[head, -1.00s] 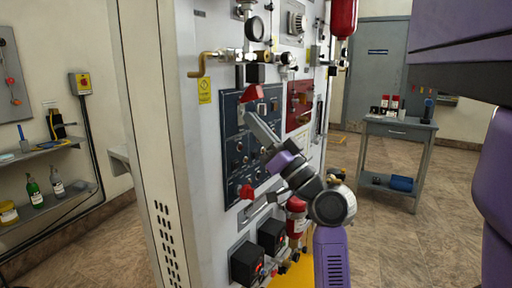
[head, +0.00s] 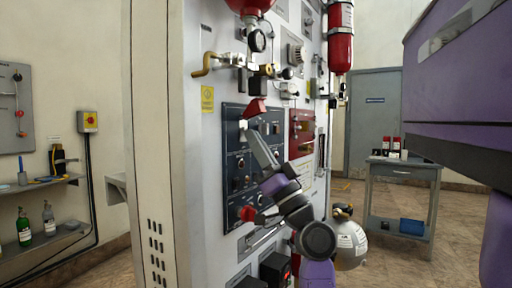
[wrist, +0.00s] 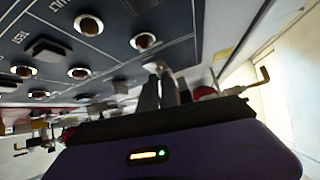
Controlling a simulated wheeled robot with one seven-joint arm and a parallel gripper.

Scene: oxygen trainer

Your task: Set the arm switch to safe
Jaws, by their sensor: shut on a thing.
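A dark blue control panel (head: 238,165) is set in the front of the grey cabinet. My gripper (head: 244,130) reaches its upper left part, just below a red piece (head: 256,106). In the wrist view my gripper's two fingers (wrist: 163,88) are close together, shut at a small silvery toggle (wrist: 154,67) on the panel. This toggle appears to be the arm switch; its own label cannot be read. Which way it is set cannot be told, as the fingers cover most of it.
Round indicators or buttons (wrist: 142,41) stand close beside the fingers. A brass crank (head: 208,63) juts out above the panel, and a red knob (head: 246,213) below. A red panel (head: 301,133) lies to the right. A side table (head: 402,172) stands farther back right.

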